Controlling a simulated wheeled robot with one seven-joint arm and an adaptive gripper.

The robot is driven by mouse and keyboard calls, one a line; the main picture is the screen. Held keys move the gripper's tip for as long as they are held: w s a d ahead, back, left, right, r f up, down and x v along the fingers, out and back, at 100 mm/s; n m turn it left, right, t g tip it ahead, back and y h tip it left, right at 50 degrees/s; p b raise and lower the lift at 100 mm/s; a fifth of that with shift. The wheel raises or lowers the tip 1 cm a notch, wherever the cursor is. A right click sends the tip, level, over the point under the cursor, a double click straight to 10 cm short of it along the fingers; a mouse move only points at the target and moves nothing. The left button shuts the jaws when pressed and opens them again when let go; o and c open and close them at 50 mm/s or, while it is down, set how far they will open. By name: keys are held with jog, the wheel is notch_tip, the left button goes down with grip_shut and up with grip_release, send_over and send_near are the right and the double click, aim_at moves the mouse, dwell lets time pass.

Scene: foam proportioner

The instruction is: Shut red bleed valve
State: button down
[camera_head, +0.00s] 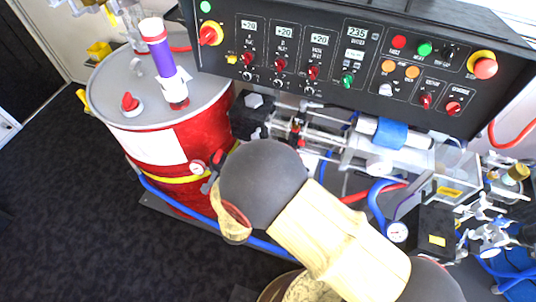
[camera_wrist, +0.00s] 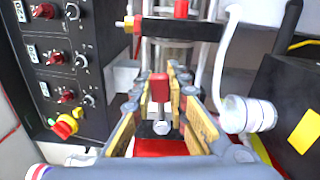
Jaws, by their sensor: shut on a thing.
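In the wrist view, the bleed valve's red handle (camera_wrist: 160,88) stands upright between the two fingers of my gripper (camera_wrist: 161,100). A round silver end shows at its lower part. The yellow-padded fingers flank the handle and are shut on it. The exact contact is hard to see. In the head view, my arm's dark and cream links cover much of the area, and I cannot make out the gripper or the valve clearly there.
A black control panel (camera_head: 330,45) with red knobs spans the top. A red drum (camera_head: 165,150) with a grey lid stands at left. A pressure gauge (camera_head: 397,232), hoses and a clear box (camera_head: 455,170) crowd the right. Dark floor (camera_head: 60,210) is free at left.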

jog(key=shift+f+m+b, duration=0.45)
jog(key=shift+m+b, duration=0.15)
jog(key=shift+b, duration=0.1)
jog(key=c, duration=1.7)
grip_release()
jog(key=shift+c, duration=0.2)
jog(key=v, duration=1.2)
